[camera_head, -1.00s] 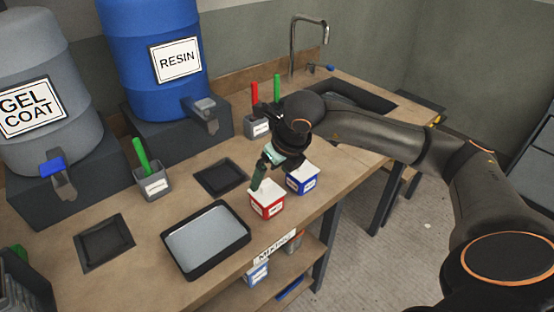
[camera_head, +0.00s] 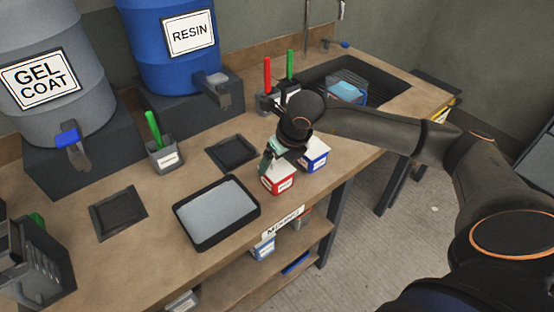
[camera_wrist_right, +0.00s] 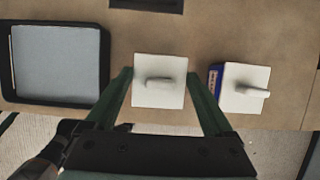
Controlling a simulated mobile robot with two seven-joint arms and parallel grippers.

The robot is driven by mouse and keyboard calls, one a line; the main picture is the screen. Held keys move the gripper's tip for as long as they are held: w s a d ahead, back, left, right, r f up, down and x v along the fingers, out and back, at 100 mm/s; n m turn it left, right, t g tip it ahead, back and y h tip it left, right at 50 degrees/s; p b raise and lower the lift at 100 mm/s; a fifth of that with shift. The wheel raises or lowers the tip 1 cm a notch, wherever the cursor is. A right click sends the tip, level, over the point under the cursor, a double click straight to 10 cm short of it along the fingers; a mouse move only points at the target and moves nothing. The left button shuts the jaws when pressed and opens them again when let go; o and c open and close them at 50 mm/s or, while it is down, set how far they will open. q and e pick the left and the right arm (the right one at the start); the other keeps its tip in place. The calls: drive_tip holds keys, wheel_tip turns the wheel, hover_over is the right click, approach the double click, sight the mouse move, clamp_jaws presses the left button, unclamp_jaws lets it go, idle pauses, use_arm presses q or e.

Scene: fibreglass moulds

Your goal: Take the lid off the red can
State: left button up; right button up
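The red can (camera_head: 278,184) stands on the workbench with its white lid (camera_wrist_right: 159,98) on top. In the right wrist view the lid is square with a bar handle (camera_wrist_right: 160,81) across it. My right gripper (camera_wrist_right: 159,76) is open. Its two green fingers lie on either side of the lid, close to its left and right edges; I cannot tell whether they touch it. In the head view my right gripper (camera_head: 272,158) is right at the red can and hides part of the lid. My left gripper is not in view.
A blue can (camera_head: 315,161) with a white handled lid stands close right of the red can. A grey-filled black tray (camera_head: 217,209) lies to the left. Resin (camera_head: 178,45) and gel coat (camera_head: 50,75) drums stand behind. The bench's front edge is close to the cans.

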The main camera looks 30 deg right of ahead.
drive_tip(key=c, duration=0.6)
drive_tip(key=shift+r, duration=0.3)
drive_tip(key=shift+r+p, duration=1.35)
drive_tip(key=shift+r, duration=0.85)
